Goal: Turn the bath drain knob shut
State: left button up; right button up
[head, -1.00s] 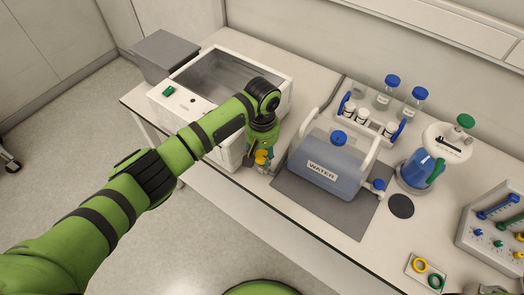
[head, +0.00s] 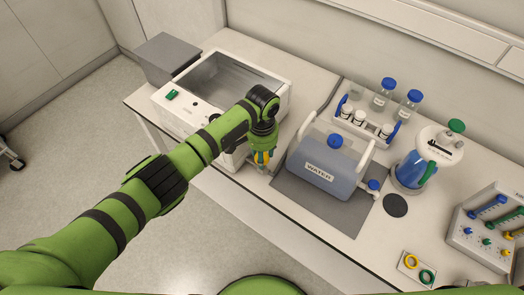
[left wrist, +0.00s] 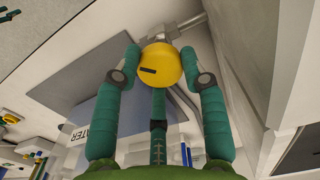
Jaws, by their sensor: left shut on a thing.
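The bath drain knob (left wrist: 160,68) is a round yellow knob with a dark slot mark, on a metal fitting at the front right of the white water bath (head: 192,118). In the left wrist view the knob sits between the teal fingers of my left gripper (left wrist: 160,60), which is shut on it. The slot mark lies nearly level in that view. In the head view my left gripper (head: 263,158) points down at the bath's corner, and its fingers hide most of the knob. My right gripper is not in view.
A blue-grey water container (head: 330,167) stands on a grey mat (head: 312,208) just right of my gripper. Behind it is a bottle rack (head: 365,128). A blue jug (head: 412,168) stands further right.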

pick_arm(q)
jog(key=m, duration=0.4)
jog(key=shift+s+m+p, duration=0.1)
jog(key=shift+m+p, duration=0.2)
jog(key=shift+p, duration=0.05)
jog(key=m, duration=0.4)
jog(key=shift+f, duration=0.1)
jog(key=shift+m, duration=0.3)
jog(key=o, duration=1.1)
jog(key=shift+o, duration=0.2)
jog(key=shift+r, duration=0.25)
notch_tip(320, 180, up, 12)
jog(key=shift+f, duration=0.2)
